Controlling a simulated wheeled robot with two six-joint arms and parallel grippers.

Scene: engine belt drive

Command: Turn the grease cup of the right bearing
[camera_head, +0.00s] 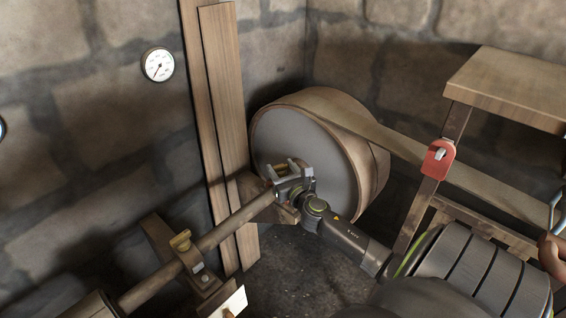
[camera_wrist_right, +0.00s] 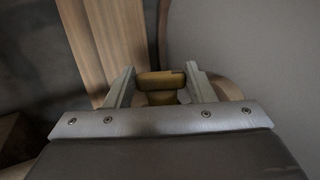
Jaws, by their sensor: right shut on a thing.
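My right gripper (camera_head: 287,171) reaches the right bearing (camera_head: 286,214) on the shaft, beside the big pulley. In the right wrist view, its two fingers (camera_wrist_right: 160,83) stand on either side of the brass grease cup (camera_wrist_right: 162,79) and are shut on it. In the head view this cup is mostly hidden by the gripper. A second brass grease cup (camera_head: 180,240) sits on the left bearing (camera_head: 203,277), with nothing near it. My left gripper is not in view.
The pulley (camera_head: 290,150) with its wide belt (camera_head: 395,142) stands just behind my right gripper. Wooden planks (camera_head: 224,100) rise to the left. A wooden stand (camera_head: 510,85) with a red switch box (camera_head: 437,160) is at right. A gauge (camera_head: 158,65) hangs on the wall.

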